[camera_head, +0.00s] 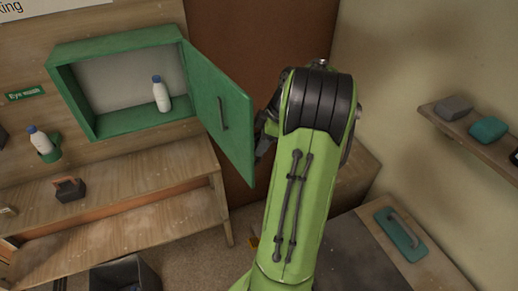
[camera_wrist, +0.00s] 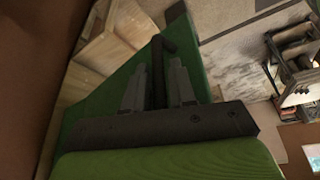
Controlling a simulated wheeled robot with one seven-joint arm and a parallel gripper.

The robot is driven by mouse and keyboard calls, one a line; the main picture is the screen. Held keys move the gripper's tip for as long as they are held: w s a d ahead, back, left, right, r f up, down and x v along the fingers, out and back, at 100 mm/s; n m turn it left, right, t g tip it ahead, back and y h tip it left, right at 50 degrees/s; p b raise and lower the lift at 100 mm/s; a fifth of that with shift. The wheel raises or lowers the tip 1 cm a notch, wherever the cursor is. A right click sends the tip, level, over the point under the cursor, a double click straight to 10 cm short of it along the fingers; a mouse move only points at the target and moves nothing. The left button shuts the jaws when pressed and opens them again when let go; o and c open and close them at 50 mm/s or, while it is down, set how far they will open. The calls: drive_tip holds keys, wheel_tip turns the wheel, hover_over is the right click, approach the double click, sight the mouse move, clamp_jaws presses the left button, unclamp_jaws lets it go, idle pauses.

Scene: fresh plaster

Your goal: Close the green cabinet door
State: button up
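The green cabinet (camera_head: 112,43) hangs on the wooden wall at the left in the head view. Its green door (camera_head: 238,126) stands open, swung out to the right, with a dark handle (camera_head: 221,113) on the face I see. My green arm ends by the door's free edge; the gripper itself is mostly hidden there. In the wrist view, my gripper (camera_wrist: 157,64) has its two grey fingers apart. A dark bar shows between them, in front of the green door panel (camera_wrist: 94,108). I cannot tell whether the fingers touch the bar.
A white bottle (camera_head: 161,95) stands inside the cabinet. A wooden bench (camera_head: 150,174) is below it, with a dark bin (camera_head: 125,274) in front. A shelf (camera_head: 468,136) with several blocks is on the right wall. A teal float (camera_head: 401,234) lies on a surface at the lower right.

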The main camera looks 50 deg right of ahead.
drive_tip(key=shift+x, duration=0.9)
drive_tip(key=shift+r, duration=0.1)
drive_tip(key=shift+c, duration=0.4)
drive_tip(key=shift+d, duration=0.1)
clamp_jaws()
